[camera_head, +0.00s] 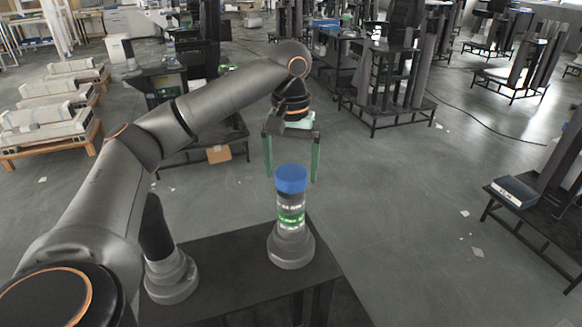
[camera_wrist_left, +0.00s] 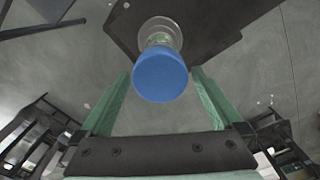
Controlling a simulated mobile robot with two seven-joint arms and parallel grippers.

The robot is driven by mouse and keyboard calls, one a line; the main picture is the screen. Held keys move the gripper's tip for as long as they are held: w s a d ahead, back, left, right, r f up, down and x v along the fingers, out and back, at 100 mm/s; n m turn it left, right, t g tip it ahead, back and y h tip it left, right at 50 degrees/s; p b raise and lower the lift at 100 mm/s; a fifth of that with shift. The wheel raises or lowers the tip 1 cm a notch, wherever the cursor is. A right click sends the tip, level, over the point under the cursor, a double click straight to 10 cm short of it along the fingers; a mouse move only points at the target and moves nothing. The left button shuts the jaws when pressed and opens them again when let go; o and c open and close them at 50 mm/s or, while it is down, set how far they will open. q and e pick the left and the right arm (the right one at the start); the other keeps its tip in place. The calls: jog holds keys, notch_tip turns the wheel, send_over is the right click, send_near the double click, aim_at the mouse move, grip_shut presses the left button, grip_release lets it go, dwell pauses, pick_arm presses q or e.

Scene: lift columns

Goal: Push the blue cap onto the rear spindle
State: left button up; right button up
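A blue cap (camera_head: 291,179) sits on top of an upright spindle (camera_head: 290,218) with a green lettered band and a round grey base. The spindle stands near the right edge of a dark table (camera_head: 228,262). My left gripper (camera_head: 291,172) is open, its two green fingers pointing down on either side of the cap in the picture. In the left wrist view the cap (camera_wrist_left: 160,75) shows between the fingertips, with gaps on both sides. I cannot tell how far the cap is pushed down. My right gripper is not in view.
A second, dark column on a grey base (camera_head: 172,279) stands at the table's left, partly hidden by my left arm. A rack with a blue-and-white box (camera_head: 514,191) is at the right. The floor around the table is mostly open.

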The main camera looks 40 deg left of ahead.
pick_arm(q)
notch_tip(320, 180, up, 5)
jog(key=shift+r+p, duration=0.1)
jog(key=shift+p, duration=0.35)
notch_tip(320, 180, up, 7)
jog(key=shift+r, duration=0.15)
dwell(0.3)
dwell(0.4)
